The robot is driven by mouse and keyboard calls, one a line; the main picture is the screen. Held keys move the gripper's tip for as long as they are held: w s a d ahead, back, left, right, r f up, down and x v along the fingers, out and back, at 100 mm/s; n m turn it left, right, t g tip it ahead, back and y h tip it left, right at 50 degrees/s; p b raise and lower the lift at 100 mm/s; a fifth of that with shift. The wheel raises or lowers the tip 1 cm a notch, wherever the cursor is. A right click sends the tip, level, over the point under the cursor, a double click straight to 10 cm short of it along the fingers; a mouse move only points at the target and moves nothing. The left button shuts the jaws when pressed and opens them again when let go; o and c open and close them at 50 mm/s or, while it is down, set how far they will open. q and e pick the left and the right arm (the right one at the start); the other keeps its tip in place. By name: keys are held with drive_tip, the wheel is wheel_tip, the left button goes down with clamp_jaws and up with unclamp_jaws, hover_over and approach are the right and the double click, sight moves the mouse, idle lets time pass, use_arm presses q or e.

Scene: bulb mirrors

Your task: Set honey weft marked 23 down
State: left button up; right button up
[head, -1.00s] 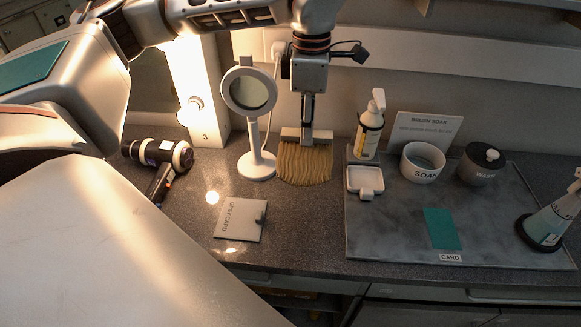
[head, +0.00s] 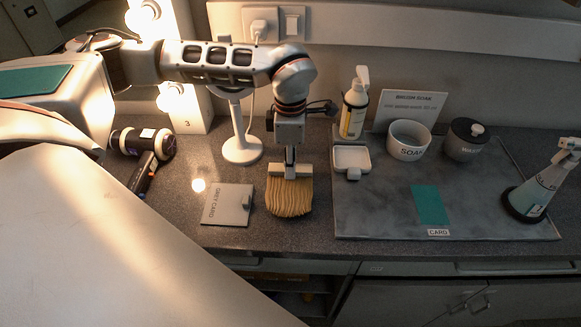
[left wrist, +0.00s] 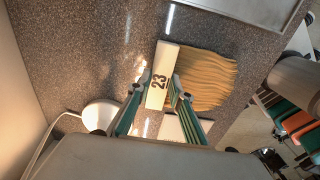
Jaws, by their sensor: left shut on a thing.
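The honey weft (head: 289,197) is a fringe of wavy golden hair hanging from a pale strip. In the left wrist view the strip (left wrist: 158,95) reads 23, with the hair (left wrist: 205,82) spreading to the right. My left gripper (head: 290,162) is shut on the strip from above; its fingers also show in the left wrist view (left wrist: 161,84), one on each side of the strip. The weft is over the dark counter, just right of the grey card (head: 227,204). I cannot tell whether the hair touches the counter. My right gripper is not in view.
A mirror stand (head: 241,150) and hair dryer (head: 143,145) are left.

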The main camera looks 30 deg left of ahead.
use_arm(q)
drive_tip(key=shift+f, duration=0.7)
drive_tip(key=shift+f, duration=0.1)
drive_tip(key=o, duration=1)
wheel_tip(320, 180, up, 12)
drive_tip(key=shift+p, duration=0.4)
